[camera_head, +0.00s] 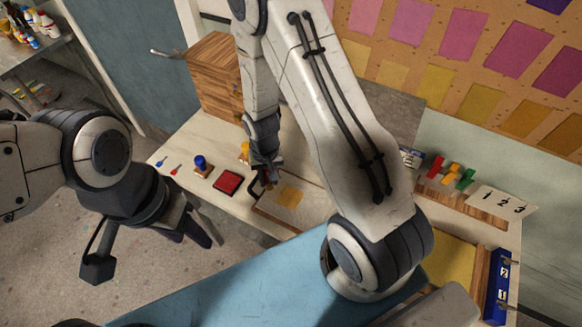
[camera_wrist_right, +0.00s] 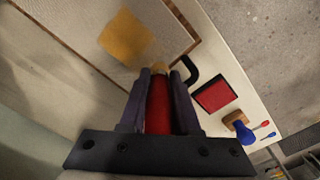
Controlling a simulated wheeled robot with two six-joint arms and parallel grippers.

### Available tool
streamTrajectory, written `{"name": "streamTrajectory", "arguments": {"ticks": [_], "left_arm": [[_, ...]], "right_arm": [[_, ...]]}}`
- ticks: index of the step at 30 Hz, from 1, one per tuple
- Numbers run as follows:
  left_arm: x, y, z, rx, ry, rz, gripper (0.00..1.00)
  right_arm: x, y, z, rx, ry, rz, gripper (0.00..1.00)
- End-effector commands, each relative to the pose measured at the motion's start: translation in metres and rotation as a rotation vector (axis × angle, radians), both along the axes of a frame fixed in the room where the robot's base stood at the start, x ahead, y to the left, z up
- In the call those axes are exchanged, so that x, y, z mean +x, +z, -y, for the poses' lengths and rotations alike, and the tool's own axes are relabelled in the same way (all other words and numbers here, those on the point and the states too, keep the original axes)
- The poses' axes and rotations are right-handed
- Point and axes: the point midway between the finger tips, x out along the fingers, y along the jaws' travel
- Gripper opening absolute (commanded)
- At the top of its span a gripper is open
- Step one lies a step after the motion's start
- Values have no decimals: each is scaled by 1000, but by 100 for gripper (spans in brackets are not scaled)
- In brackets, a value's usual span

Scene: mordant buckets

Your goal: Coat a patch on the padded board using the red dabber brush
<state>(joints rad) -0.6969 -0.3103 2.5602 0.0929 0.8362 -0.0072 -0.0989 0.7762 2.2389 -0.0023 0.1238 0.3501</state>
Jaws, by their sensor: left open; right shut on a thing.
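My right gripper (camera_wrist_right: 160,85) is shut on a red cylindrical handle (camera_wrist_right: 158,108), which I take to be the red dabber brush. A tan end sticks out past the fingertips in the right wrist view, over the padded board (camera_wrist_right: 70,25). The board carries a yellow-ochre patch (camera_wrist_right: 127,38), also seen in the head view (camera_head: 288,197). The tan end appears close to the patch's edge; I cannot tell whether it touches. In the head view my right gripper (camera_head: 266,178) is at the board's left side, partly hidden. My left gripper (camera_head: 200,230) is open and empty, off the table's front edge.
A red ink pad (camera_head: 228,181) lies left of the board, with a blue-topped stamp (camera_head: 201,165) and small blue and red tools (camera_head: 176,168) further left. A wooden box (camera_head: 214,80) stands behind. A numbered card (camera_head: 497,200) and coloured blocks (camera_head: 451,173) are at right.

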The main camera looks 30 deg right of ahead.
Motion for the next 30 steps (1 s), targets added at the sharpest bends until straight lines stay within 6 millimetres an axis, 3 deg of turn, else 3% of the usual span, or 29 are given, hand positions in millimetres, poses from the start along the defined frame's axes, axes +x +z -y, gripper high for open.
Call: {"name": "streamTrajectory", "arguments": {"ticks": [16,30], "left_arm": [[0,42,0,0,1,0,50],[0,46,0,0,2,0,50]], "right_arm": [[0,51,-1,0,2,-2,0],[0,57,-2,0,4,-2,0]]}}
